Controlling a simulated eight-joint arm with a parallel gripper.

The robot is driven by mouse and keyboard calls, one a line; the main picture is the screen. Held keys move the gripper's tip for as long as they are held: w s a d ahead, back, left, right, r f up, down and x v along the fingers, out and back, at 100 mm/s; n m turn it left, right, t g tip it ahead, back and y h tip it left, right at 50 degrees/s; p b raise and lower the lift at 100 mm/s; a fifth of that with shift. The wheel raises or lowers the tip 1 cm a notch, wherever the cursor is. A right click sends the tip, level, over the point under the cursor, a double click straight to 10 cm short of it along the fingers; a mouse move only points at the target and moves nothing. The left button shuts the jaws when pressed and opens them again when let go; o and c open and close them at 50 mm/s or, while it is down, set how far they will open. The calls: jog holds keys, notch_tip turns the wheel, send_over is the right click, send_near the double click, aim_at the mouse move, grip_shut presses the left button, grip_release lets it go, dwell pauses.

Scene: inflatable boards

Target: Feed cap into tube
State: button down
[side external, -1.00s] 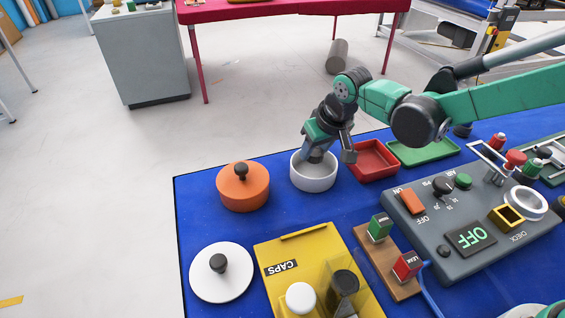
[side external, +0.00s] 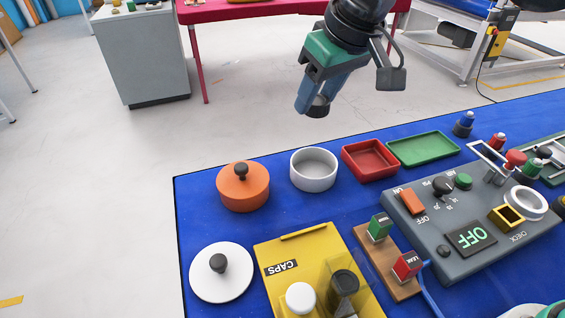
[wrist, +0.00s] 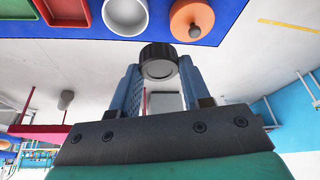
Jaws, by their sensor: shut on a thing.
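My gripper (side external: 311,104) is raised in the air above and behind the white round bowl. It is shut on a black cap (side external: 319,106), which shows at the fingertips. In the wrist view the cap (wrist: 158,60) sits between the two blue fingers, its round face turned partly to the camera. The yellow block marked CAPS (side external: 276,248) lies at the front of the blue mat. A clear, see-through part on it surrounds a dark cylinder (side external: 344,284); I cannot tell whether this is the tube. A white round piece (side external: 300,298) stands beside it.
The white bowl (side external: 314,168) looks empty. Near it are an orange lidded pot (side external: 242,188), a red tray (side external: 370,159) and a green tray (side external: 423,148). A white lid (side external: 220,284) lies front left. A grey control panel (side external: 430,215) stands right, beside a wooden switch strip (side external: 399,285).

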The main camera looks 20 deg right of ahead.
jog(key=s+a+f+n+y, duration=0.1)
jog(key=s+f+n, duration=0.1)
jog(key=s, duration=0.6)
jog(key=s+a+f+n, duration=0.1)
jog(key=s+f+n, duration=0.15)
jog(key=s, duration=0.55)
jog(key=shift+g, duration=0.4)
jog(key=shift+s+a+f, duration=0.1)
jog(key=shift+s+f, duration=0.05)
jog(key=shift+f, duration=1.1)
jog(key=shift+s+a+f, duration=0.1)
jog(key=shift+f, duration=1.1)
grip_release()
notch_tip(320, 180, up, 7)
